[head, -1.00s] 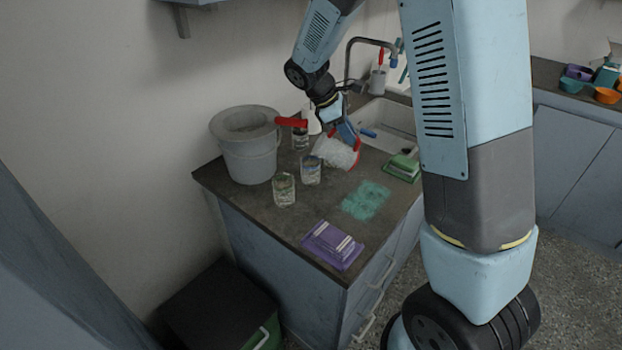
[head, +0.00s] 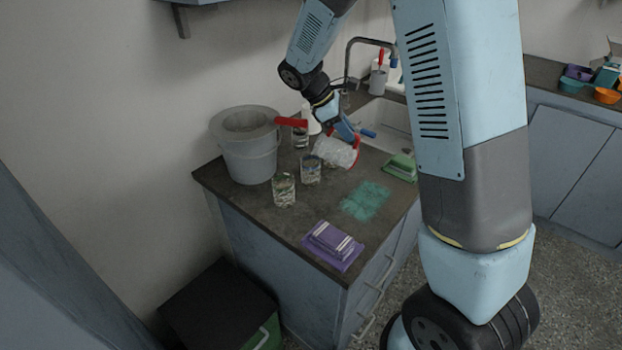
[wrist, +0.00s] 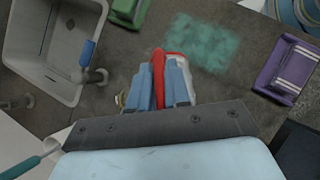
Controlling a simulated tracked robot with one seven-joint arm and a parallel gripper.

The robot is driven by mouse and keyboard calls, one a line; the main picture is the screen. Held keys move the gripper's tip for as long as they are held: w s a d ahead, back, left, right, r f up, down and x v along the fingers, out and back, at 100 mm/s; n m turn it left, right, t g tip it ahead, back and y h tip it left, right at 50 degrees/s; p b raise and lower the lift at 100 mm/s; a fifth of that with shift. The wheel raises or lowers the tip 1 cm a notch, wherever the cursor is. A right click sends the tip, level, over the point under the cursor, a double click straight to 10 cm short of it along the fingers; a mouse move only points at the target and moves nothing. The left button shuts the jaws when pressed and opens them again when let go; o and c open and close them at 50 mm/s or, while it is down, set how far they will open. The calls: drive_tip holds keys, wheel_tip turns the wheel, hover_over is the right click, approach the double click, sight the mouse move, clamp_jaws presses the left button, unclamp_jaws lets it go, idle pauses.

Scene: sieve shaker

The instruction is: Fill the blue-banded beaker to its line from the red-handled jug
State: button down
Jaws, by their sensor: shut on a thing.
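The clear jug (head: 333,153) with the red handle (head: 357,150) is tilted, its mouth toward the left, above the counter. My gripper (head: 346,132) is shut on the red handle, which shows between the fingers in the wrist view (wrist: 158,66). A beaker (head: 311,169) with a bluish marking stands upright just left of and below the jug. Another beaker (head: 284,190) stands nearer the front left, and a third vessel (head: 300,138) stands behind. Band colours and liquid levels are too small to tell clearly. The beakers are hidden in the wrist view.
A grey bucket (head: 249,165) stands at the counter's left, with a red bar-like part (head: 291,122) beside it. The sink (head: 386,122) is behind right. A green item (head: 402,166), a teal patch (head: 365,200) and a purple item (head: 333,245) lie on the counter's right and front.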

drive_tip(key=shift+w+a+r+h, duration=0.1)
drive_tip(key=shift+a+r+h, duration=0.5)
drive_tip(key=shift+a+h, duration=0.15)
idle(3.7)
drive_tip(key=shift+d, duration=0.15)
drive_tip(key=shift+d+f+y, duration=0.25)
drive_tip(key=shift+d+y, duration=0.1)
drive_tip(key=shift+s+d+f+y, duration=0.2)
drive_tip(key=shift+d+f+y, duration=0.7)
drive_tip(key=shift+y, duration=0.3)
drive_tip(key=shift+s+d+f+t+y, duration=0.15)
drive_tip(key=shift+d+t+y, duration=0.2)
drive_tip(key=shift+y, duration=0.65)
drive_tip(key=shift+f, duration=0.1)
drive_tip(key=shift+d, duration=0.1)
